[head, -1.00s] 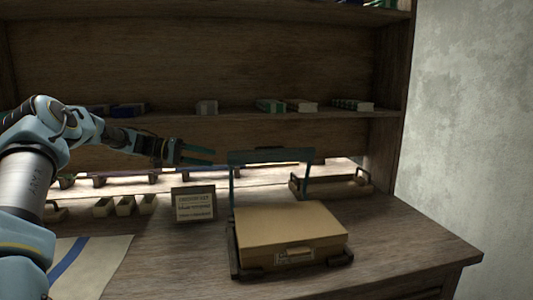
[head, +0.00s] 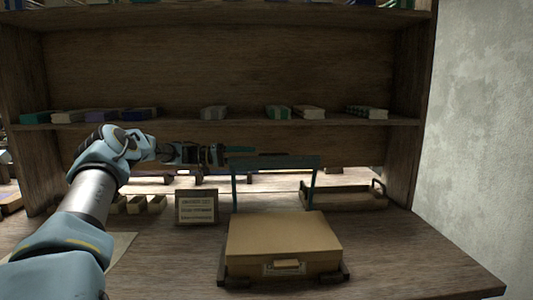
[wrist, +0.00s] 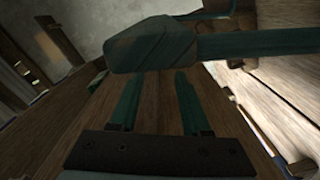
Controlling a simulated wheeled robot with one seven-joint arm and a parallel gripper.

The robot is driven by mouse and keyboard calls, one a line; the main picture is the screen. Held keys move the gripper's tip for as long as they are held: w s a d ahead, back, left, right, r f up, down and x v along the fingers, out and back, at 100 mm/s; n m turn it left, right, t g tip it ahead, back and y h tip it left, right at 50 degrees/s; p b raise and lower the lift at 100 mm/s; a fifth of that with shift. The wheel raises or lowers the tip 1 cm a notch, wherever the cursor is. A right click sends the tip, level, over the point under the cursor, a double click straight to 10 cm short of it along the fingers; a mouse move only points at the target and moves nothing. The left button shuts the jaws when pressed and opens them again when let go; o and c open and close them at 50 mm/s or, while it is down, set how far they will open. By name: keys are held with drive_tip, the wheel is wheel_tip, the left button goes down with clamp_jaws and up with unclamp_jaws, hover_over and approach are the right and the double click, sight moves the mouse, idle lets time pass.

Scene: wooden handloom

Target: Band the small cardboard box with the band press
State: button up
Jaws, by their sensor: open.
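The small cardboard box (head: 285,236) sits closed and level on the base of the band press, with a label on its front. The press's dark base (head: 340,277) shows at the box's front corners. Its teal raised frame (head: 290,162) stands upright behind the box, its crossbar above the lid. My gripper (head: 252,150) is open and level, at the left end of that crossbar. In the wrist view my two teal fingers (wrist: 158,82) are spread and empty, with the teal bar and its block (wrist: 155,45) just beyond the tips. Contact cannot be told.
A small sign (head: 196,208) stands left of the press. A wooden tray with handles (head: 345,197) lies behind right. Small open boxes (head: 148,204) are at left. A shelf (head: 240,125) with small packets runs above. The bench is clear at front right.

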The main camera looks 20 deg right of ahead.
sight(265, 154)
drive_tip(key=p+x, duration=0.1)
drive_tip(key=x, duration=0.5)
drive_tip(key=shift+p, duration=0.35)
clamp_jaws()
drive_tip(key=shift+f, duration=0.1)
idle(1.0)
